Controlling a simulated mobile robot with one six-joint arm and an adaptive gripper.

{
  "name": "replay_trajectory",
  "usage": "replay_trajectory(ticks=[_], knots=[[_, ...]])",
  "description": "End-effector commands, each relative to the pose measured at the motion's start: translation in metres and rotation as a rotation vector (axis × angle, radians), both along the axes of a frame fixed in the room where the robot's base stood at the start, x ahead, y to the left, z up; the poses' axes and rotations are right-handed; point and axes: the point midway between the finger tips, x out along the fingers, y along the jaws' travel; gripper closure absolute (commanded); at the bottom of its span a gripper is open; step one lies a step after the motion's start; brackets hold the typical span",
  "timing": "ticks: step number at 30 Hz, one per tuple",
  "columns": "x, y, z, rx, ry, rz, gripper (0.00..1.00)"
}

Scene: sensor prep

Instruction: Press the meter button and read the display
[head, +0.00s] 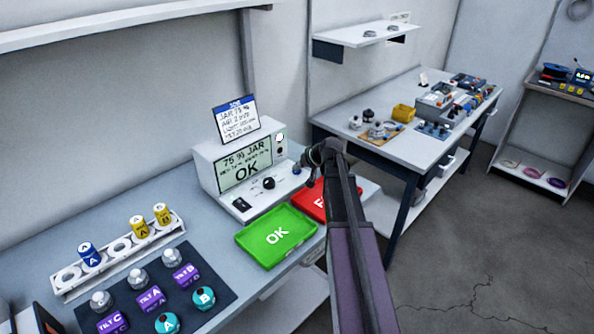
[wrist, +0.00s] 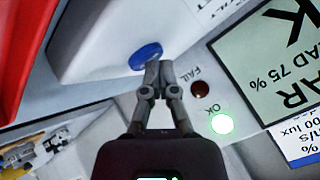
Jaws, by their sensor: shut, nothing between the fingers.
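The meter (head: 207,160) is a white box on the left bench. Its display (head: 245,165) reads "75 % JAR", a small line I cannot read, and a large "OK". In the wrist view the display (wrist: 262,62) shows upside down and partly cut off. The green OK lamp (wrist: 222,124) is lit and the FAIL lamp (wrist: 200,89) is dark. The blue button (wrist: 146,54) is on the meter's lower housing. My gripper (wrist: 159,67) is shut and empty, its tips overlapping the button's edge; I cannot tell whether they touch it. In the head view my arm hides part of this area.
A green OK tray (head: 254,240) and a red tray (head: 311,203), partly behind my arm, lie in front of the meter. A rack (head: 125,255) with jars and a dark mat (head: 215,275) are at left. A sign (head: 236,119) stands on the meter.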

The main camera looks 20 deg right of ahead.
Motion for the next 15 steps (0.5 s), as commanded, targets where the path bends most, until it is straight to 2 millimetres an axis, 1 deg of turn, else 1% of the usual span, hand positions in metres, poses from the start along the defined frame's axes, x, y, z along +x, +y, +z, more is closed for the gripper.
replay_trajectory(ticks=[5, 15], knots=[[0.0, 0.0, 0.002, 0.0, 0.001, 0.001, 1.0], [0.0, 0.0, 0.016, 0.0, 0.001, 0.001, 1.0]])
